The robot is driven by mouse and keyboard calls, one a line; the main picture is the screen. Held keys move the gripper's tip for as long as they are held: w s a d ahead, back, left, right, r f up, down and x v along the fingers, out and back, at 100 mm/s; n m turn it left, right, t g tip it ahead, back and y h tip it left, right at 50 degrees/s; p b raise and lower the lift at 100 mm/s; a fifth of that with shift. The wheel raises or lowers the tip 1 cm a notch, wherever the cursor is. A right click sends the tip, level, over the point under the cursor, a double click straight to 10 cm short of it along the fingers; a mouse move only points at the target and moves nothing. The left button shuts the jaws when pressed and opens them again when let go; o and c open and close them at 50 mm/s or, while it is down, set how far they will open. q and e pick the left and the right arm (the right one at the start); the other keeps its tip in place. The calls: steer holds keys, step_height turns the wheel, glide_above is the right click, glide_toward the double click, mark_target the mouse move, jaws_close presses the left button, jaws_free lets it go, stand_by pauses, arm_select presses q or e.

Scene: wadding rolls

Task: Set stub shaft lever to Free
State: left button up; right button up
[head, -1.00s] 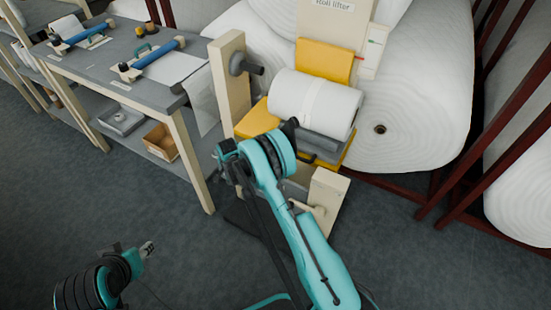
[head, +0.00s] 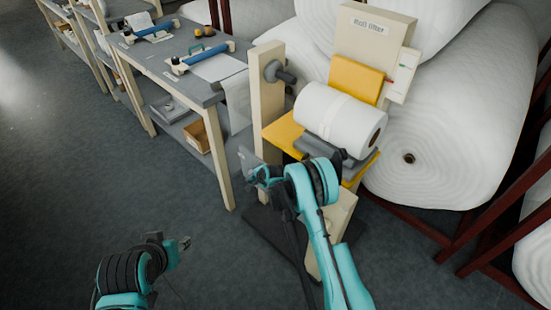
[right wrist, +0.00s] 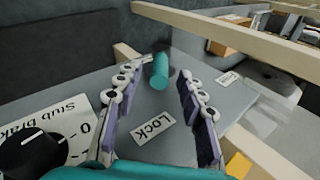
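The roll lifter (head: 374,32) stands right of the bench. Its upright cream post (head: 266,105) carries a dark stub shaft (head: 280,73). In the right wrist view, a short teal lever handle (right wrist: 160,72) stands out from a grey plate (right wrist: 205,95). A LOCK label (right wrist: 153,128) lies nearer the camera; a second label (right wrist: 228,78), too small to read, lies to the right. My right gripper (right wrist: 161,80) is open, its fingers either side of the handle, contact not clear. In the head view, this gripper (head: 260,174) is beside the post. My left gripper (head: 184,244) hangs low over the floor, its opening unclear.
A black knob (right wrist: 32,152) on a "Stub brake" label is at the plate's left. A white roll (head: 335,115) rests on the lifter's yellow and grey cradle. The grey bench (head: 155,65) is on the left, large wadding rolls (head: 455,120) behind. Floor at front left is clear.

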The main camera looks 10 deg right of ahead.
steer(key=s+d+r+n, duration=0.1)
steer(key=s+r, duration=0.3)
steer(key=r, duration=0.4)
steer(key=s+d+r+n, duration=0.2)
steer(key=s+r, duration=0.1)
steer(key=r, duration=0.5)
steer(key=s+d+r+n+h, duration=0.1)
steer(key=s+r, duration=0.3)
steer(key=r, duration=0.4)
steer(key=shift+s+d+n+p, duration=0.3)
steer(key=shift+d+n+p, duration=0.2)
steer(key=shift+d, duration=0.3)
